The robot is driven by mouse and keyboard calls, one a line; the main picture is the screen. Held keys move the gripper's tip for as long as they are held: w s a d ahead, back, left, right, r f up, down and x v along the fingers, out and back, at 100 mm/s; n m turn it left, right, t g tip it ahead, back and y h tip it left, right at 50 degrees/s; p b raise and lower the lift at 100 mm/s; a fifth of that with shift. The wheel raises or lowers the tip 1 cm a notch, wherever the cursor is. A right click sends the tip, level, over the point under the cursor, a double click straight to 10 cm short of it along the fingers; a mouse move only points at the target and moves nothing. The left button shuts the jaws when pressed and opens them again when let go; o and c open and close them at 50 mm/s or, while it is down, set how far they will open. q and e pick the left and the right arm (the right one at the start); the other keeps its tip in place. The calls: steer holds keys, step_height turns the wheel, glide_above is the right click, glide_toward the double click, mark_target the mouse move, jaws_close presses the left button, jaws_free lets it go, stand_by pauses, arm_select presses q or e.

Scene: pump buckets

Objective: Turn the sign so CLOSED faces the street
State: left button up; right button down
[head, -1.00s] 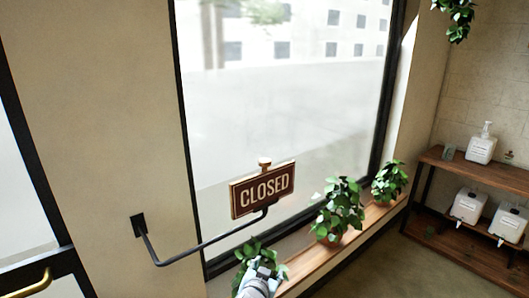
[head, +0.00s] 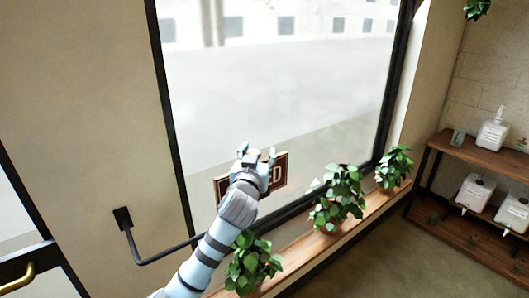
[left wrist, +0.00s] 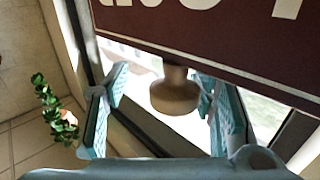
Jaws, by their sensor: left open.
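The brown sign (head: 281,172) hangs in front of the window on a black wall bracket (head: 165,252). Its last letters, "ED", show toward me; my left arm hides the rest. The left gripper (head: 257,154) is at the sign's top edge. In the left wrist view the sign (left wrist: 215,32) appears upside down with a round wooden knob (left wrist: 175,93) on its top edge. The open fingers of the left gripper (left wrist: 163,108) stand on either side of the knob, with gaps visible. My right gripper is not in view.
Potted plants (head: 338,197) line the wooden window sill (head: 300,250) below and right of the sign. A shelf (head: 470,158) with white pump containers (head: 493,132) stands at the right. A door with a brass handle (head: 18,280) is at the lower left.

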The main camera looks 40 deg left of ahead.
arm_select(q)
steer(key=shift+s+a+r, duration=0.1)
steer(key=shift+s+r, duration=0.1)
steer(key=shift+s, duration=0.25)
steer(key=shift+s+a+r, duration=0.1)
steer(key=shift+s+r, duration=0.1)
steer(key=shift+s, duration=0.35)
steer(key=c, duration=0.3)
steer(key=shift+w, duration=0.2)
steer(key=c, duration=0.7)
jaws_close()
steer(key=shift+f, duration=0.1)
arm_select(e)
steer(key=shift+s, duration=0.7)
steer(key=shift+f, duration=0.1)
